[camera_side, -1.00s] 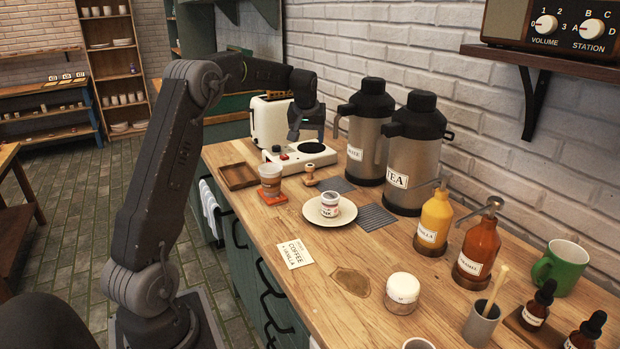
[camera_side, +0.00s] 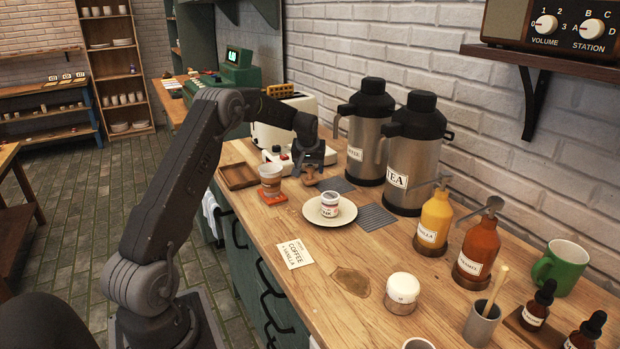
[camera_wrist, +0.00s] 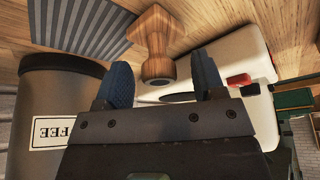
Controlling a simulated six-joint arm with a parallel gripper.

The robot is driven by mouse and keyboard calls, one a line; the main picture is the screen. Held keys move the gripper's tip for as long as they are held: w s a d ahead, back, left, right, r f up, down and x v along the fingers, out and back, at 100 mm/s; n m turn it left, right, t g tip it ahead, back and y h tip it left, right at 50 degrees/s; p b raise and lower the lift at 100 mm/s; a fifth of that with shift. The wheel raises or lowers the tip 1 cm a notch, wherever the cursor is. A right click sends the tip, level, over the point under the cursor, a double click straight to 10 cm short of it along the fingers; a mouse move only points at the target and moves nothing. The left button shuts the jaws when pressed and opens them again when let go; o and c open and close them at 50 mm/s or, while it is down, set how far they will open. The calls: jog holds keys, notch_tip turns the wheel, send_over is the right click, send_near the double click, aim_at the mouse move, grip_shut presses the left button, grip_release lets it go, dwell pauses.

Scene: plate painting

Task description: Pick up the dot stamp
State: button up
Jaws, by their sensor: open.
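The dot stamp (camera_side: 309,182) is a small wooden stamp standing on the counter; its upper part is partly hidden by my gripper in the side view. In the wrist view the stamp (camera_wrist: 155,45) shows as a turned wooden piece with a round knob and a squarer end, ahead of the fingertips and roughly centred between them. My gripper (camera_side: 307,170) is right at the stamp. Its dark blue fingertips (camera_wrist: 163,80) are apart, with nothing held between them. I cannot tell whether a finger touches the stamp.
A cup (camera_side: 270,176) on an orange coaster is to the left. A plate (camera_side: 314,215) with a small jar sits in front. Striped mats (camera_side: 376,218) lie nearby.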

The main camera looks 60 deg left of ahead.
jog(key=shift+w+a+f, duration=0.1)
jog(key=shift+f, duration=0.2)
jog(key=shift+c, duration=0.3)
jog(key=c, duration=0.9)
jog(key=shift+c, duration=0.2)
jog(key=shift+r, duration=0.15)
